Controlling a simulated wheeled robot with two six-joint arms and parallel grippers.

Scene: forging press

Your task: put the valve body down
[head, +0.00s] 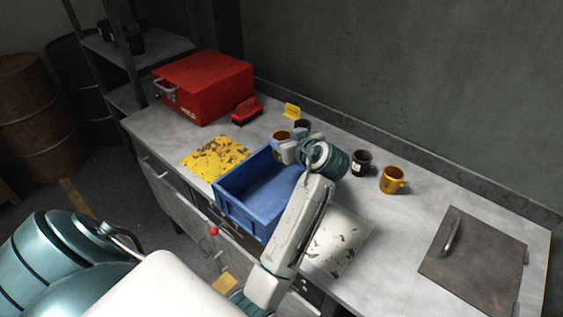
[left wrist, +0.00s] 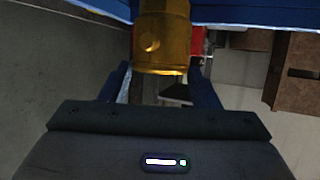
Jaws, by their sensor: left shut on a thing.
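The valve body appears to be the brass-coloured cylinder (left wrist: 162,42) with a round boss on its side, between my left gripper's fingers in the left wrist view. In the head view, a brass piece (head: 281,136) shows at the gripper, behind the blue bin's far edge. My left gripper (head: 287,148) is shut on it, reaching from the teal wrist towards the left. The fingers also show in the left wrist view (left wrist: 162,82). Whether the piece touches the counter is hidden. My right gripper is not in view.
A blue bin (head: 232,212) stands open below the gripper. A worn yellow mat (head: 215,155) and worn white mat (head: 345,235) flank it. A red box (head: 205,85) is at back left; a metal plate (head: 480,265) at right.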

